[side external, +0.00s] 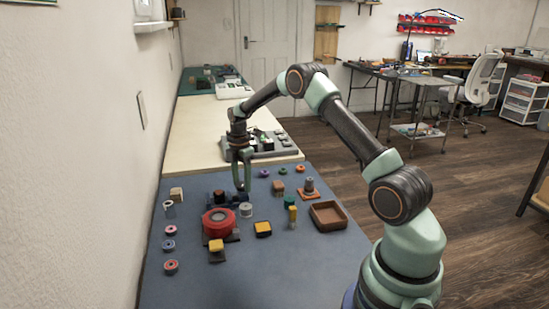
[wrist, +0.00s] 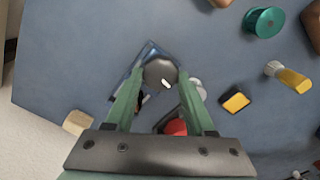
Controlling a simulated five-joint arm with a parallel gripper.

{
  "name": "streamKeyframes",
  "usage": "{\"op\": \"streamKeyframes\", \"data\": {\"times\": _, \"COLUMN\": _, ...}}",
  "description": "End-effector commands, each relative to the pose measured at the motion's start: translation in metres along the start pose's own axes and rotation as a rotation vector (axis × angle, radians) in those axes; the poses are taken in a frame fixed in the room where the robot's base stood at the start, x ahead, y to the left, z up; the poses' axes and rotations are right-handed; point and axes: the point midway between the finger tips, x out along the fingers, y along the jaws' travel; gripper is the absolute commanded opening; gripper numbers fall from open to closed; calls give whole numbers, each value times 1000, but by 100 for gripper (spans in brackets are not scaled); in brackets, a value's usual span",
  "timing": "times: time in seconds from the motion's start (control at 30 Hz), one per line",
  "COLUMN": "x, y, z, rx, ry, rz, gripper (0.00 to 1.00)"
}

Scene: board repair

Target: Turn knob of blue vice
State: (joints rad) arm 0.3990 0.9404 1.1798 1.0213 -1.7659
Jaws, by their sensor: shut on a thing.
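The blue vice (wrist: 147,52) lies under my gripper in the wrist view, its body mostly covered by its dark round knob and my fingers. The knob (wrist: 160,70) sits between the two green fingertips of my gripper (wrist: 161,76), which is shut on it. In the side external view my gripper (side external: 242,187) points straight down at the vice (side external: 236,198), which shows as a small dark blue shape behind a red round object. The contact at the fingertips is too small to make out there.
The red round object (side external: 218,222) stands close in front of the vice, with a pale spool (side external: 246,209) beside it. A yellow-topped block (side external: 263,229) and a brown tray (side external: 328,216) are to the right. Several spools line the left side. The blue mat's front is clear.

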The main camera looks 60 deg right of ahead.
Motion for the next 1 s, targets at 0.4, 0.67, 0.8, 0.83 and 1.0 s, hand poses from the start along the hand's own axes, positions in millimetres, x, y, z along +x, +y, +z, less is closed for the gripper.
{"op": "streamKeyframes", "data": {"times": 0.4, "x": -2, "y": 1, "z": 1, "rx": 390, "ry": 0, "rz": -1, "gripper": 0}}
{"op": "streamKeyframes", "data": {"times": 0.67, "x": -2, "y": 2, "z": 1, "rx": 637, "ry": 0, "rz": -1, "gripper": 0}}
{"op": "streamKeyframes", "data": {"times": 0.8, "x": -2, "y": 2, "z": 2, "rx": 770, "ry": 0, "rz": -1, "gripper": 0}}
{"op": "streamKeyframes", "data": {"times": 0.83, "x": -2, "y": 2, "z": 2, "rx": 798, "ry": 0, "rz": -1, "gripper": 0}}
{"op": "streamKeyframes", "data": {"times": 1.0, "x": -2, "y": 2, "z": 2, "rx": 960, "ry": 0, "rz": -1, "gripper": 0}}
